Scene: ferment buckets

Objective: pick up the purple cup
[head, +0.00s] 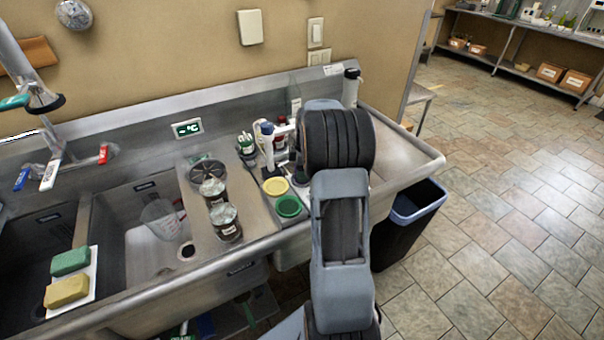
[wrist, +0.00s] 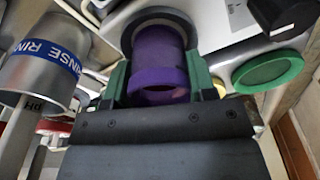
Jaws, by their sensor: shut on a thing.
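In the wrist view, the purple cup (wrist: 160,62) sits between the two green-lined fingers of my gripper (wrist: 160,88). The fingers are shut on its sides. The cup's far end lies against a dark round ring, and I cannot tell whether it is lifted clear of the surface. In the head view my own arm covers the cup and the gripper, so neither shows there.
A green round lid (head: 288,206) and a yellow one (head: 275,186) lie on the steel counter. Two lidded jars (head: 226,222) stand left of them. A sink basin (head: 140,262) holds a clear jug (head: 160,218). A "RINSE" container (wrist: 38,70) is close left of my gripper.

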